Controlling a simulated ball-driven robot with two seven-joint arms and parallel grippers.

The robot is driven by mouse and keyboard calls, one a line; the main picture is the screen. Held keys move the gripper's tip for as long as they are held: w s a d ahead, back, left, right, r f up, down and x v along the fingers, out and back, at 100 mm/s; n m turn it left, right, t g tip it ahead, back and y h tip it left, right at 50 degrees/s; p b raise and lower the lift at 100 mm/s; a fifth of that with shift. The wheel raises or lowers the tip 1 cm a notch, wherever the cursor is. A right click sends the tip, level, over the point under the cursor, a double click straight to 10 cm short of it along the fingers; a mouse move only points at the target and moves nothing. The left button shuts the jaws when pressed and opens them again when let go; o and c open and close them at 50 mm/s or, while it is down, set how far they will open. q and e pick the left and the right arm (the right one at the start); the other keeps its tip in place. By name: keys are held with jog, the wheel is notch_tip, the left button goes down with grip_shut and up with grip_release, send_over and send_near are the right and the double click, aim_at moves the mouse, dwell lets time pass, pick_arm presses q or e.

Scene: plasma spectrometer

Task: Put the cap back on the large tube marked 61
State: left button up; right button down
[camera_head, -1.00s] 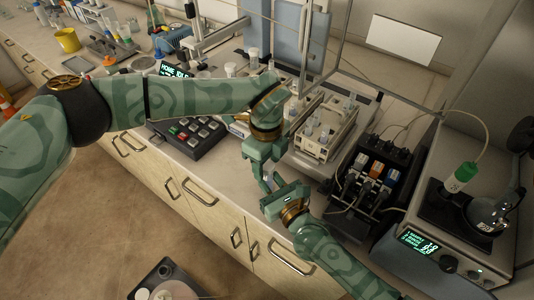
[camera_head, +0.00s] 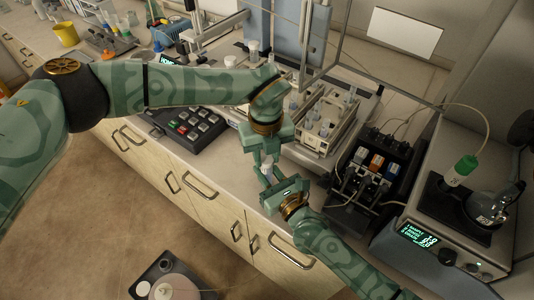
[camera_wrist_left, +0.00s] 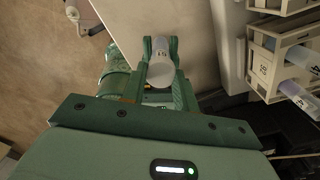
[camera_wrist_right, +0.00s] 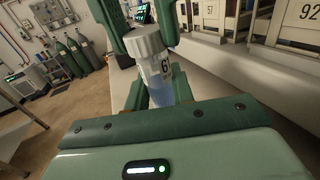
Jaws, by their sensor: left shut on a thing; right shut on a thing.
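The large tube marked 61 (camera_wrist_right: 160,85) is clear with blue liquid and stands slightly tilted in the right wrist view. My right gripper (camera_wrist_right: 155,95) is shut on its body. A white ridged cap (camera_wrist_right: 145,42) sits at the tube's top, between the fingers of my left gripper (camera_wrist_right: 145,20), which is shut on it. I cannot tell whether the cap is fully seated. In the head view the left gripper (camera_head: 264,160) is just above the right gripper (camera_head: 282,187), near the bench edge.
A rack of tubes (camera_head: 328,120) stands on the bench behind the grippers. A black block of pumps (camera_head: 370,180) is to the right, a keypad (camera_head: 188,130) to the left. Numbered rack compartments (camera_wrist_right: 210,12) are close behind the tube. Open floor (camera_head: 90,230) lies in front.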

pick_arm(q)
jog(key=m, duration=0.6)
jog(key=shift+a+m, duration=0.15)
jog(key=shift+m, duration=0.15)
pick_arm(e)
jog(key=shift+w+d, duration=0.15)
jog(key=shift+d, duration=0.05)
pick_arm(q)
jog(key=m, duration=0.3)
jog(key=shift+f, duration=0.1)
jog(key=m, duration=1.2)
jog(key=shift+w+m, duration=0.15)
jog(key=shift+m, duration=0.15)
jog(key=m, duration=0.6)
jog(key=shift+m, duration=0.4)
jog(key=o, duration=1.1)
pick_arm(e)
jog(key=shift+a, duration=0.1)
